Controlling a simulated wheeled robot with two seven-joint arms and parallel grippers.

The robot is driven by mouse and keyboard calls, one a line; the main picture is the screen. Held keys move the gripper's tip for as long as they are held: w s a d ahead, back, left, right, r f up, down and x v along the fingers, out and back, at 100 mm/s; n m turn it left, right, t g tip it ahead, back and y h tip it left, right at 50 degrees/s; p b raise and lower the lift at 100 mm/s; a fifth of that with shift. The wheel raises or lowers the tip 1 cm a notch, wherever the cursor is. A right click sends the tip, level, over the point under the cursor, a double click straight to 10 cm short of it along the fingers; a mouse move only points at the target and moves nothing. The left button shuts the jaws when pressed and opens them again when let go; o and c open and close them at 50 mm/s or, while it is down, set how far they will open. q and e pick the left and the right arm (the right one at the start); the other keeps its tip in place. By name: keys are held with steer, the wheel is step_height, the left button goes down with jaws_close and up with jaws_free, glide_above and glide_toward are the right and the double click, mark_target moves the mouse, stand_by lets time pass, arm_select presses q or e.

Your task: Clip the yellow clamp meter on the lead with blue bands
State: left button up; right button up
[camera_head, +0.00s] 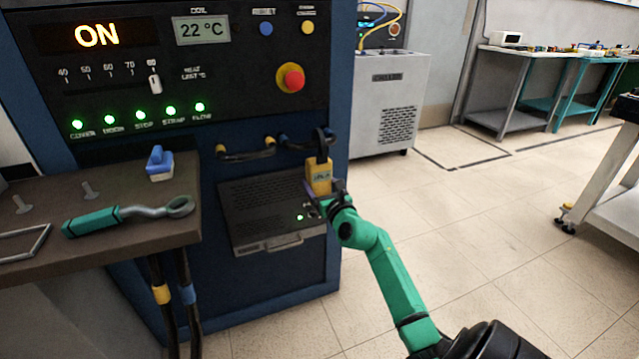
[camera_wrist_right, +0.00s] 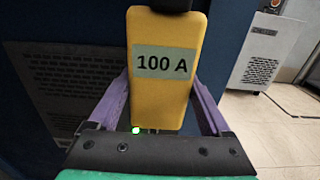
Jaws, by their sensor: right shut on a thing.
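The yellow clamp meter (camera_head: 319,177) is upright at the right side of the blue cabinet front. My right gripper (camera_head: 325,197) is shut on its lower body. In the right wrist view the meter (camera_wrist_right: 165,90) stands between my purple fingers (camera_wrist_right: 163,110), and its face reads "100 A". Its dark jaw (camera_head: 322,143) overlaps the right end of the short lead with blue bands (camera_head: 306,144). I cannot tell whether the jaw is around the lead or just in front of it. The jaw is mostly cut off in the right wrist view. My left gripper is not in view.
A lead with yellow bands (camera_head: 245,155) is just left. A blue clamp-like item (camera_head: 159,164) and a green-handled wrench (camera_head: 125,214) lie on the side shelf (camera_head: 150,237). A drawer-like unit (camera_head: 265,215) is below the leads.

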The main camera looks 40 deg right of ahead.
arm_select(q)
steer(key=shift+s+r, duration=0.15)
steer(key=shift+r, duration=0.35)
arm_select(e)
steer(key=shift+f, duration=0.15)
steer(key=o, duration=1.5)
steer(key=shift+f, duration=0.1)
